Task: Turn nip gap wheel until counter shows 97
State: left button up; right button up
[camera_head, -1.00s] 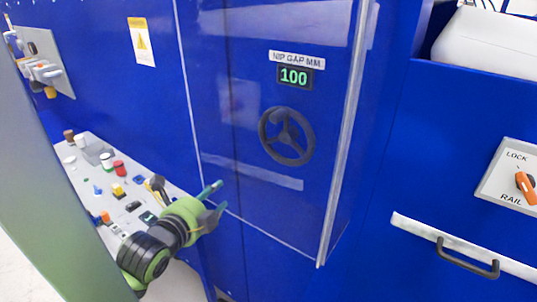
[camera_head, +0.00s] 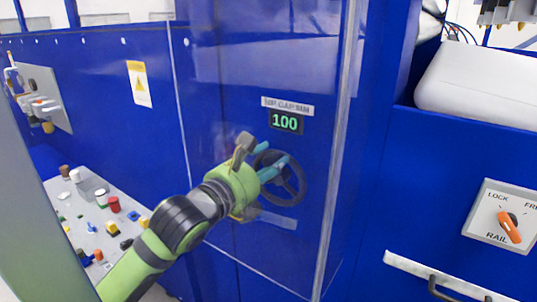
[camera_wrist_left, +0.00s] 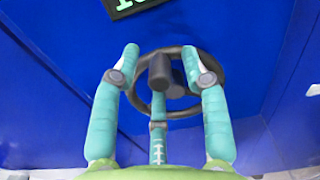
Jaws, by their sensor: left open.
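The nip gap wheel (camera_head: 301,186) is a dark spoked handwheel on the blue cabinet front, partly hidden by my gripper. The counter (camera_head: 285,122) above it shows 100 in green digits. My left gripper (camera_head: 272,157), with teal fingers on a green body, is open in front of the wheel's left part. In the left wrist view the wheel's rim (camera_wrist_left: 180,114) lies beyond the fingers. A dark knob (camera_wrist_left: 160,72) on the wheel shows between the spread fingers of the gripper (camera_wrist_left: 160,60). I cannot tell whether they touch it. My right gripper is not in view.
A clear panel edge (camera_head: 336,170) stands right of the wheel. A sloping control desk (camera_head: 90,205) with several coloured buttons lies at left. A lock/rail switch plate (camera_head: 490,215) and a handle (camera_head: 437,290) are at right.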

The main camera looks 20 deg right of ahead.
pick_arm(q)
jog(key=shift+w+d, duration=0.15)
jog(key=shift+d, duration=0.05)
grip_shut()
jog(key=shift+w+a, duration=0.1)
jog(key=shift+a, duration=0.05)
jog(key=w+a+f+n, duration=0.3)
jog(key=f+n, duration=0.5)
jog(key=n, duration=1.3)
jog(key=shift+w+a+f+n, duration=0.2)
jog(key=shift+w+n, duration=0.1)
jog(key=shift+w, duration=0.4)
